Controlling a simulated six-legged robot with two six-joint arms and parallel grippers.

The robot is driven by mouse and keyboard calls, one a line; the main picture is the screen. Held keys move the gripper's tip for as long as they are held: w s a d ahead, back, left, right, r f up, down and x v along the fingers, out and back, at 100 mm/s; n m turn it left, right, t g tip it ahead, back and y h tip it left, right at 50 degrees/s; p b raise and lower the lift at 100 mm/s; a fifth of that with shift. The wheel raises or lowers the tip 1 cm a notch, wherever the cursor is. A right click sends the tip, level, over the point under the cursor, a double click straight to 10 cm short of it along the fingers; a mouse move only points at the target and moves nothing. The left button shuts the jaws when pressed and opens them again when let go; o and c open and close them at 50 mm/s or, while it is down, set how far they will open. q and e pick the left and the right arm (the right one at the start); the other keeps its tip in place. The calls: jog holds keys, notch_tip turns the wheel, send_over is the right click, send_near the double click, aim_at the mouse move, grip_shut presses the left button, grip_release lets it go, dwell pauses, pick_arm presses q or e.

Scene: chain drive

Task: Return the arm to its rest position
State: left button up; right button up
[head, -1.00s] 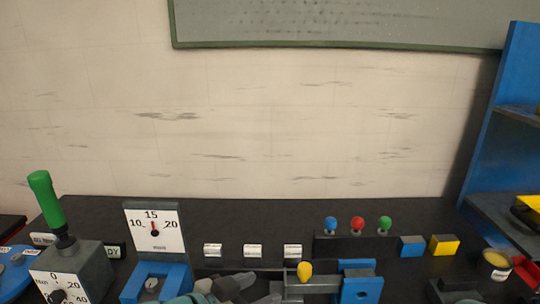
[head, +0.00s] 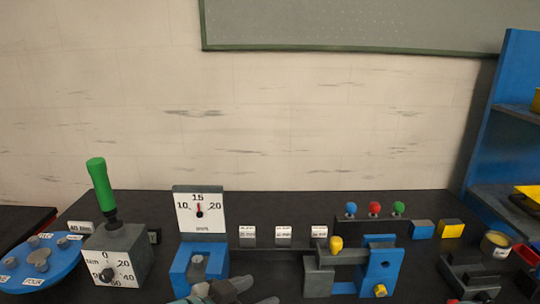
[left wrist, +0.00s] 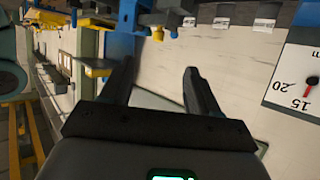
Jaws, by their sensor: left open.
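My left gripper (left wrist: 160,90) shows in the left wrist view with its two dark fingers apart and nothing between them. In the left wrist view the white gauge face (left wrist: 292,82) is at the right, apart from the fingers. My right gripper is not in view.
A grey box with a green-handled lever (head: 103,190) and a blue disc (head: 42,265) stand at the left. A blue-and-grey fixture with a yellow knob (head: 336,243) stands right of centre. Red, blue and green knobs (head: 374,208) are behind it. A blue shelf (head: 515,120) rises at the right.

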pick_arm(q)
jog(key=s+a+f+n+g+y, duration=0.1)
jog(key=a+f+n+g, duration=0.1)
jog(key=f, duration=0.7)
jog(key=s+a+f+n+g+y, duration=0.1)
jog(key=s+a+f+n, duration=0.1)
jog(key=f, duration=0.7)
jog(key=s+a+f+n+g+y, duration=0.1)
jog(key=a+f+n+g, duration=0.15)
jog(key=f, duration=0.55)
jog(key=s+a+f+n+g+y, duration=0.2)
jog(key=s+f+n+g, duration=0.1)
jog(key=s+f, duration=1)
jog(key=shift+s+a+f+n+g+y, duration=0.15)
jog(key=shift+s+a+n+g+y, duration=0.2)
jog(key=shift+s+n, duration=0.45)
